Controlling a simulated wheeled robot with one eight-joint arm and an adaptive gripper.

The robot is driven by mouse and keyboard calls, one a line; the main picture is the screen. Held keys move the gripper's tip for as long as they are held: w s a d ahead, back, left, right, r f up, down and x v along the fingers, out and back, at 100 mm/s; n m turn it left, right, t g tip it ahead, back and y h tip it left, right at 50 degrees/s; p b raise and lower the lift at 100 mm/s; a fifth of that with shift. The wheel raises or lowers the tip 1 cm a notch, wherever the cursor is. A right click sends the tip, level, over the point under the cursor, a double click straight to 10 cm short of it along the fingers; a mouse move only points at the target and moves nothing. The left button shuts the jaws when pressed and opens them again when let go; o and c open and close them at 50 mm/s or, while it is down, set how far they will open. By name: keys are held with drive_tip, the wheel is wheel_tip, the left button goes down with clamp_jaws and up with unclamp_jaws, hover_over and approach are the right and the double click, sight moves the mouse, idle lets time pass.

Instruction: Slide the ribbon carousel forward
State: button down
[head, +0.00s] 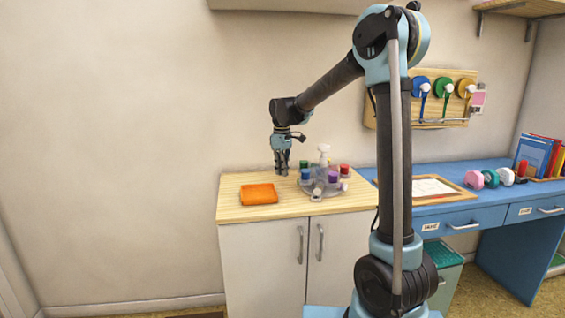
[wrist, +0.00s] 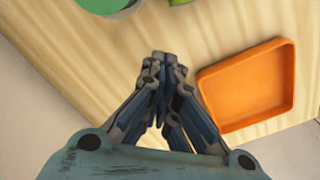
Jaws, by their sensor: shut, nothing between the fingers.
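The carousel (head: 323,192), a round grey tray with several coloured spools or jars and a white central post, stands on the wooden cabinet top. My gripper (head: 281,172) points down just left of it and appears above the cabinet top, apart from it. In the wrist view my gripper (wrist: 162,58) is shut with its fingertips together and nothing between them. A green round piece (wrist: 108,4) and a lighter green piece (wrist: 178,2) show at the top edge of that view, cut off; they may belong to the carousel.
An orange tray (head: 258,194) lies left of the carousel, near the cabinet's front edge; it also shows in the wrist view (wrist: 247,84). A blue desk (head: 450,215) with a framed sheet (head: 432,188) adjoins at right. A ribbon rack (head: 443,97) hangs on the wall.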

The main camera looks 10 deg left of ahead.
drive_tip(key=shift+s+d+f, duration=0.1)
drive_tip(key=shift+d+f, duration=0.05)
drive_tip(key=shift+f, duration=0.4)
drive_tip(key=shift+d+f, duration=0.1)
drive_tip(key=shift+f, duration=0.45)
drive_tip(key=shift+s+d+r, duration=0.1)
drive_tip(key=shift+s+d, duration=0.15)
drive_tip(key=shift+d, duration=0.25)
drive_tip(key=shift+s+d, duration=0.25)
drive_tip(key=shift+d, duration=0.25)
drive_tip(key=shift+s+d, duration=0.3)
drive_tip(key=shift+d, duration=0.3)
drive_tip(key=shift+s+d, duration=0.3)
drive_tip(key=shift+d, duration=0.4)
drive_tip(key=shift+s+d, duration=0.3)
drive_tip(key=shift+d, duration=0.35)
drive_tip(key=shift+s+d, duration=0.3)
drive_tip(key=shift+d, duration=0.4)
drive_tip(key=shift+a, duration=0.1)
